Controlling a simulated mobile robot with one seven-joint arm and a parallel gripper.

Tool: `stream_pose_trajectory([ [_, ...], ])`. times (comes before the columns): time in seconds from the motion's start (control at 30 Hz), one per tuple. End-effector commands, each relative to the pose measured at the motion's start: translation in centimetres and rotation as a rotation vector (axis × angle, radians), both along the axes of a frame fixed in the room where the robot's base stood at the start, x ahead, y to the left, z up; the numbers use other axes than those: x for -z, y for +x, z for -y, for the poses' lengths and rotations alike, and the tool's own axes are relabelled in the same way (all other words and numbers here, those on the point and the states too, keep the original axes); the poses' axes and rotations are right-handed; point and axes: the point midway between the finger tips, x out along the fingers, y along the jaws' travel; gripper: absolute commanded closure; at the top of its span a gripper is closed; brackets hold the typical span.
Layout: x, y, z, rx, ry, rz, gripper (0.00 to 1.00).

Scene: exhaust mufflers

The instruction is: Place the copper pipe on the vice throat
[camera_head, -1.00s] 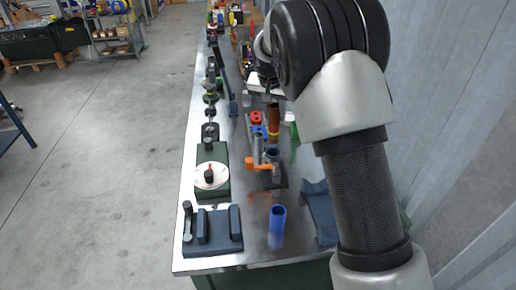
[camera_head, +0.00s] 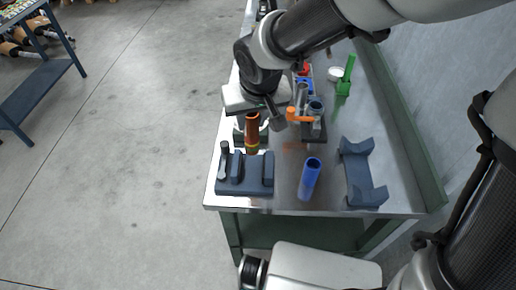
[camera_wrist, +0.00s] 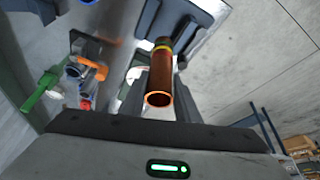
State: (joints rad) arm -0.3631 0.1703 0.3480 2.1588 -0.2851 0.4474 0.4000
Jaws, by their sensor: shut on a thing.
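The copper pipe (camera_head: 252,130) is an orange-brown tube with a yellow-green band near its lower end. My gripper (camera_head: 256,112) is shut on its upper part and holds it roughly upright. In the wrist view the pipe (camera_wrist: 159,76) sits between the fingers of my gripper (camera_wrist: 162,88), its open end facing the camera. The blue-grey vice (camera_head: 262,180) is at the near left corner of the bench, with two raised jaws and a lever. The pipe's lower end is just behind the jaws in the head view; whether it touches them I cannot tell.
A blue tube (camera_head: 310,180) stands right of the vice. A blue-grey cradle (camera_head: 358,178) lies at the bench's right side. An orange-handled part (camera_head: 300,115) and a green part (camera_head: 345,80) stand behind. A round white-topped device is mostly hidden behind the pipe.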

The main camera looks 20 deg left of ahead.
Motion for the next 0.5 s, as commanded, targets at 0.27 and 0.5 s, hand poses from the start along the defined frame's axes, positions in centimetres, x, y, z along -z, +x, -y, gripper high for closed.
stream_pose_trajectory([
  [0.27, 5.1, -0.5, -0.1, -0.012, -0.001, -0.004, 0.99],
  [0.5, 7.1, -0.4, -0.1, -0.010, 0.000, -0.002, 0.99],
])
